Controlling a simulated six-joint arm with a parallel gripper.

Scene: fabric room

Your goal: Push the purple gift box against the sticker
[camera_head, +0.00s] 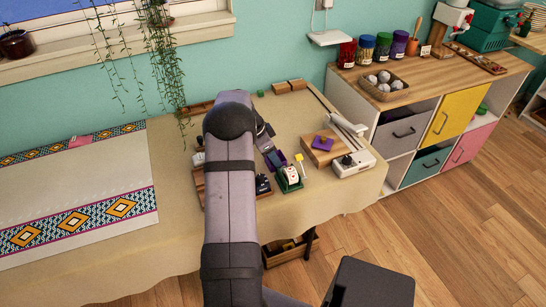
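My gripper (275,158) is low over the right part of the cloth-covered table, partly hidden behind my arm. Something dark purple shows at its fingertips; I cannot tell whether it is a purple box or part of the gripper, or whether the fingers are open. A flat-looking purple item (322,144) lies on a wooden board (312,157) to the right of my gripper, apart from it. I cannot tell which purple thing is the gift box. No sticker can be made out for certain. A small yellow piece (298,157) stands just right of my gripper.
A green holder (289,184) with a white and red item is just below my gripper. A white device (353,163) stands right of the board. Long pale rolls (345,125) lie behind it. A patterned cloth (75,205) covers the table's left, mostly clear.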

